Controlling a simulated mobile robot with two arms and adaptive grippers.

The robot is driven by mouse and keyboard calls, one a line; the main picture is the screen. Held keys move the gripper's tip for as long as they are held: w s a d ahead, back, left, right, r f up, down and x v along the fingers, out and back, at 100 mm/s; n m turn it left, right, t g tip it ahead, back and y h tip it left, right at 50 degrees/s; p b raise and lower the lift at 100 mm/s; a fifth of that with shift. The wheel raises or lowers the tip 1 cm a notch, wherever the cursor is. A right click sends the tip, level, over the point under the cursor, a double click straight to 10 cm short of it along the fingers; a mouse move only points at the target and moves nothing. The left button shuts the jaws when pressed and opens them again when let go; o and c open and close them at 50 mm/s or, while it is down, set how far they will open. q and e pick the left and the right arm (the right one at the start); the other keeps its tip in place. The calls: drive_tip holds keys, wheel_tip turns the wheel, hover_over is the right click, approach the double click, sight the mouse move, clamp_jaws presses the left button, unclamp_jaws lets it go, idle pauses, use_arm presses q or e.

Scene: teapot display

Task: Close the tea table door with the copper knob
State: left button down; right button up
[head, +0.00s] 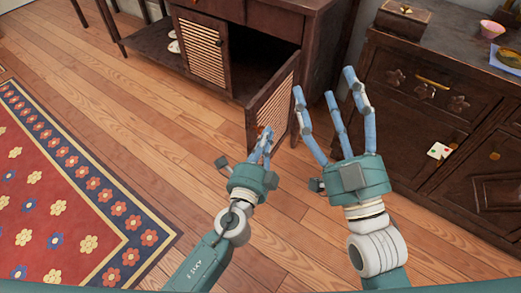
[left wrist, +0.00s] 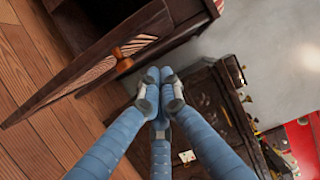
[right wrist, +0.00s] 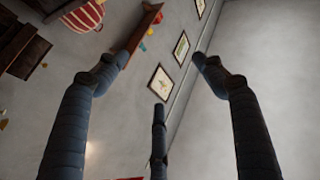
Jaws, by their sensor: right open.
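The tea table (head: 262,20) is dark wood with slatted doors. Its right door (head: 272,108) stands open, swung out towards me, and the dark compartment shows behind it. The door's copper knob (left wrist: 122,60) shows clearly in the left wrist view; in the head view it is mostly hidden by my fingers. My left gripper (head: 266,138) is in front of the open door. Its fingertips (left wrist: 160,85) meet with nothing between them, beside the knob and seemingly apart from it. My right gripper (head: 338,95) is open and empty, to the right of the door, with fingers spread.
A dark cabinet (head: 420,130) with drawers stands at the right, close to my right gripper. A wooden box (head: 402,18) and a pink bowl (head: 491,29) are on it. The table's left door (head: 202,50) is shut. Wooden floor and a patterned rug (head: 70,200) are clear at left.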

sight(253, 131)
use_arm(q)
drive_tip(key=w+a, duration=0.2)
drive_tip(key=a, duration=0.1)
drive_tip(key=shift+w+a, duration=0.1)
drive_tip(key=shift+a, duration=0.1)
use_arm(e)
drive_tip(key=shift+w+f+g+h, duration=0.2)
drive_tip(key=shift+f, duration=0.3)
drive_tip(key=shift+w+f+g+h, duration=0.15)
drive_tip(key=shift+f+g+h, duration=0.05)
drive_tip(key=shift+f, duration=0.25)
use_arm(q)
drive_tip(key=shift+a, duration=0.15)
